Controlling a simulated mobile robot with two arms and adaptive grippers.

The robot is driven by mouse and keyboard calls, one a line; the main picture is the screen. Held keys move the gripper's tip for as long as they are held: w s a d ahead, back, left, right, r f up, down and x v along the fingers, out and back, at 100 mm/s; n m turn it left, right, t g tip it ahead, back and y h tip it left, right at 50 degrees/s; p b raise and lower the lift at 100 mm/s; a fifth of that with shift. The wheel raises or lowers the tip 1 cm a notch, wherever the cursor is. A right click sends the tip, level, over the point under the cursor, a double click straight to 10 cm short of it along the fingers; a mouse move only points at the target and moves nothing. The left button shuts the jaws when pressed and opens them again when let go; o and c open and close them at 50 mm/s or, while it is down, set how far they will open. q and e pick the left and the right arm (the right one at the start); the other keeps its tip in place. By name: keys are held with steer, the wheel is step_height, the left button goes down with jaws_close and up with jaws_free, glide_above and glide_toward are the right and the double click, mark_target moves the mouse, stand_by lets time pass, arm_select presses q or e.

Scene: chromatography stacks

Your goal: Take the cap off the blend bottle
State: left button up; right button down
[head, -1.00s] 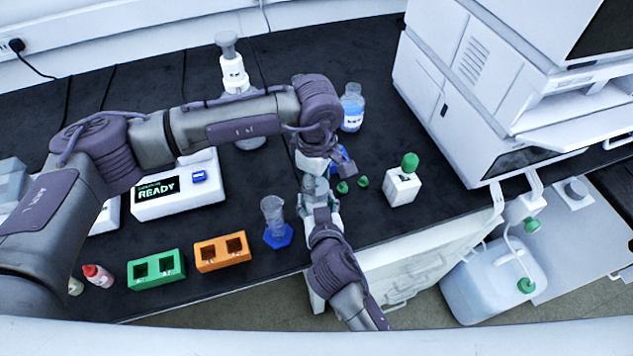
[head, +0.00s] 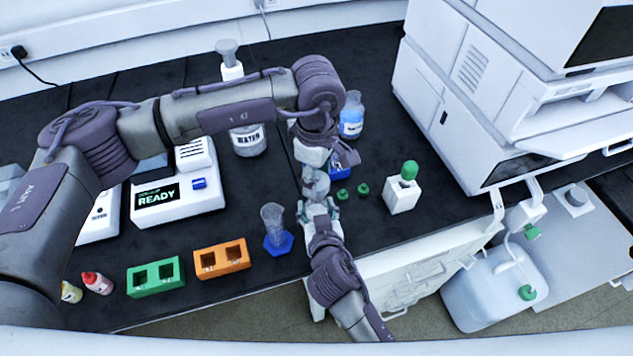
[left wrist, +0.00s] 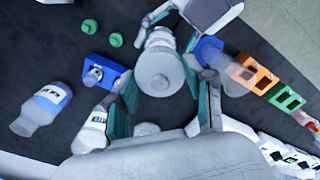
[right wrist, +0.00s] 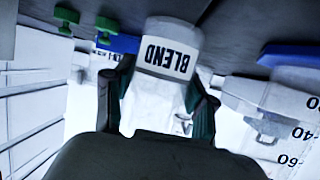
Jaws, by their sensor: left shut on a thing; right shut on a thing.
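The blend bottle (head: 316,186) is a small clear bottle near the table's front edge. Its BLEND label (right wrist: 168,52) reads upside down in the right wrist view. My right gripper (head: 320,208) is shut around the bottle, its fingers on either side in the right wrist view (right wrist: 158,100). The pale grey round cap (left wrist: 160,75) faces the left wrist camera. My left gripper (head: 314,160) is above the bottle and shut on the cap, with a finger on each side of it (left wrist: 166,105). I cannot tell whether there is a gap between cap and bottle.
Close by are a blue rack (head: 341,170), two green caps (head: 362,189), a white block with a green cap (head: 403,193) and a cylinder on a blue base (head: 276,238). A blue-liquid bottle (head: 351,118) and a water bottle (head: 248,142) stand behind.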

steer(key=shift+c, duration=1.4)
jaws_free()
steer(key=v, duration=1.2)
